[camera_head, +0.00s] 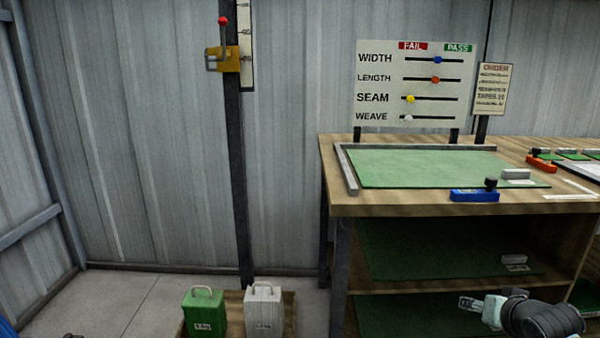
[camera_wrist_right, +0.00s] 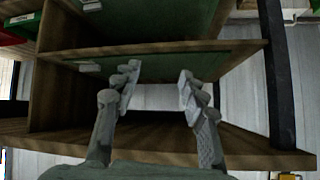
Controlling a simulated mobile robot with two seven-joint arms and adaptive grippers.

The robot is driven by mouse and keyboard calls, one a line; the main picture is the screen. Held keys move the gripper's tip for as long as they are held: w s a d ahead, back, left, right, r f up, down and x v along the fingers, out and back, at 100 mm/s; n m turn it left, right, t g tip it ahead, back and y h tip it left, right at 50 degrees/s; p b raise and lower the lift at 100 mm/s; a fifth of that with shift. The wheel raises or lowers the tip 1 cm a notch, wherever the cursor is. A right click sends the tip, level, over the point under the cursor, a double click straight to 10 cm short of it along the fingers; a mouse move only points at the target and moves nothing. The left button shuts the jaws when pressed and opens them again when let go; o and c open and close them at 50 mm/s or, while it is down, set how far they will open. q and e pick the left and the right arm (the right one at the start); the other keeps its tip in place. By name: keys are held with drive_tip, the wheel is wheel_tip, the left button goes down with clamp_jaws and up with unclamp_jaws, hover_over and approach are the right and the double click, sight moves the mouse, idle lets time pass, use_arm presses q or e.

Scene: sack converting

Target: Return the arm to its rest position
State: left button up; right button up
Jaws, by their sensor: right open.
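My right gripper (camera_head: 468,304) is at the lower right of the head view, in front of the open shelves under the workbench (camera_head: 336,206). Its dark arm comes in from the bottom right edge. In the right wrist view the two fingers of this gripper (camera_wrist_right: 158,84) stand well apart with nothing between them. The wooden shelf unit (camera_wrist_right: 60,140) is beyond the fingers; I cannot tell the exact gap.
Green mats lie on the bench top (camera_head: 430,167) and shelves. A blue tool (camera_head: 474,196) sits at the bench's front edge. A green weight (camera_head: 203,314) and a white weight (camera_head: 264,312) stand at the lower left.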

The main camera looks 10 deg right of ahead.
drive_tip(key=s+a+f+n+g, duration=0.2)
drive_tip(key=s+a+f, duration=0.3)
drive_tip(key=s+f, duration=0.3)
drive_tip(key=s+a+f+n+g+y, duration=0.1)
drive_tip(key=s+a+f+n+g, duration=0.1)
drive_tip(key=s+a+f, duration=0.4)
drive_tip(key=s+a+f+n+g, duration=0.2)
drive_tip(key=s+a+f, duration=0.4)
drive_tip(key=s+f, duration=0.4)
wheel_tip(320, 180, down, 4)
drive_tip(key=shift+s+r+n+g+y, duration=0.2)
drive_tip(key=shift+s+n+g+y, duration=0.1)
drive_tip(key=shift+n+g, duration=0.15)
